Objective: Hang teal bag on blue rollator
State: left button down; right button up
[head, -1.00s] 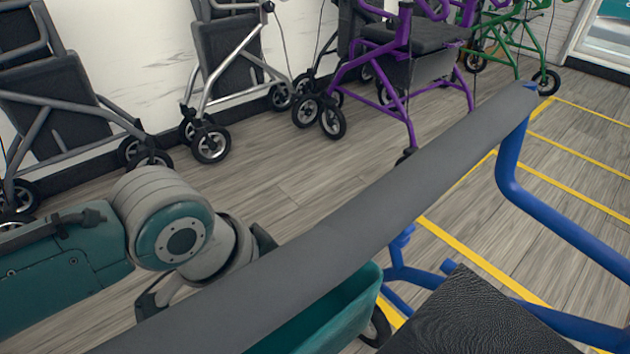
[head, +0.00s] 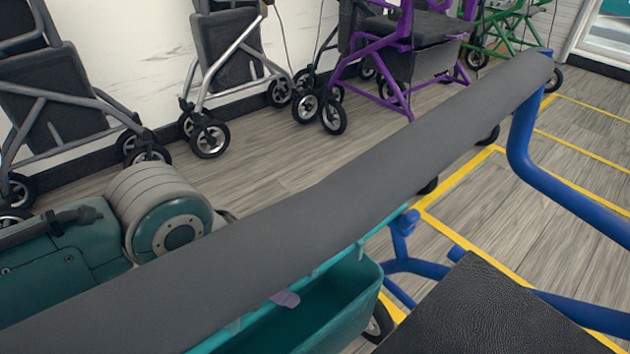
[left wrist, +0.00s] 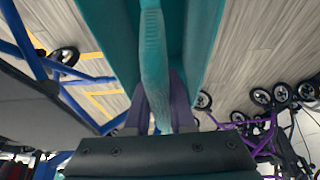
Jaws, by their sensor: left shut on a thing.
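The blue rollator (head: 570,195) stands close in front of me at the right, with a black seat and a grey padded bar (head: 400,165) crossing the head view diagonally. The open-topped teal bag (head: 350,292) is just below and behind that bar, beside the frame and seat. My left gripper shows in the head view only as a purple fingertip (head: 286,298) at the bag; the bar hides the rest. In the left wrist view its purple fingers (left wrist: 163,112) are shut on the bag's teal strap. I cannot tell whether the bag touches the rollator. My right gripper is not seen.
A purple rollator (head: 400,40), a silver one (head: 230,75) and a grey one (head: 60,100) stand along the wall. A green rollator (head: 510,30) is at the back.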

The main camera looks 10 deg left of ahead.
pick_arm(q)
jog(key=c, duration=0.7)
grip_release()
jog(key=p+v, duration=0.6)
jog(key=v, duration=0.3)
jog(key=shift+r+p, duration=0.25)
jog(key=shift+p, duration=0.1)
jog(key=shift+s+a+r, duration=0.1)
jog(key=shift+a+r, duration=0.05)
jog(key=shift+r, duration=0.1)
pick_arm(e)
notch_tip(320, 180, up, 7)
